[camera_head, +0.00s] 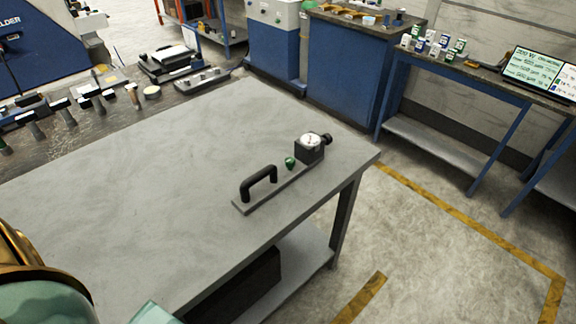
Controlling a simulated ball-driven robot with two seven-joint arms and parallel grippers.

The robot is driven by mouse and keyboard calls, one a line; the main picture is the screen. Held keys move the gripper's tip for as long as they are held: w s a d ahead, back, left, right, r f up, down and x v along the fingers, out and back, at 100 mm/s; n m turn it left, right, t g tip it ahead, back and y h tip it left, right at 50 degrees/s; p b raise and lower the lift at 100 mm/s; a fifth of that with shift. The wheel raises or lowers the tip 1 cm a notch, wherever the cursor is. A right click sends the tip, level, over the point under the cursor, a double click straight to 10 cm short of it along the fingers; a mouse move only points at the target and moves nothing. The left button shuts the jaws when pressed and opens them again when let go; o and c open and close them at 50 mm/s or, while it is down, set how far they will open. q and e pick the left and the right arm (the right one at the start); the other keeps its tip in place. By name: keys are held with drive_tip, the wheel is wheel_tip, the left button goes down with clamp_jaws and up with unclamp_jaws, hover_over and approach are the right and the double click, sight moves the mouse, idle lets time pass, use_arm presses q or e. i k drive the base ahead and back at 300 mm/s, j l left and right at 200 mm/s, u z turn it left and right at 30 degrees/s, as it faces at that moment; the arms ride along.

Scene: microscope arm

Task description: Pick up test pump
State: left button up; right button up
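The test pump (273,186) lies near the right corner of the grey table. It has a flat grey base bar, a black arched handle (259,182) at its near left end and a black block with a round white gauge (310,143) at its far right end. A small green knob (290,162) sits between them. Nothing touches the pump. Gold and teal parts of my own body show at the lower left and bottom edge. No gripper fingers can be made out in this view.
The grey table (150,185) is clear around the pump, with its edge close on the right. A dark bench (75,128) with several hammers and tools stands behind left. Blue cabinets and a bench (480,82) with cans and a screen stand behind right.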

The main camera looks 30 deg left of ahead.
sight(258, 188)
drive_tip(key=i+l+u, duration=0.1)
drive_tip(key=u, duration=1.15)
drive_tip(key=i+l+u, duration=0.1)
drive_tip(key=l+u, duration=0.85)
drive_tip(key=l, duration=0.15)
drive_tip(key=l+u, duration=0.45)
drive_tip(key=l, duration=0.15)
drive_tip(key=k+l, duration=0.1)
drive_tip(key=l, duration=0.3)
drive_tip(key=k+l+u, duration=0.1)
drive_tip(key=l, duration=0.35)
drive_tip(key=k+l, duration=0.1)
drive_tip(key=l, duration=0.3)
drive_tip(key=k+l, duration=0.1)
drive_tip(key=l, duration=0.3)
drive_tip(key=k+l+u, duration=0.1)
drive_tip(key=l, duration=0.35)
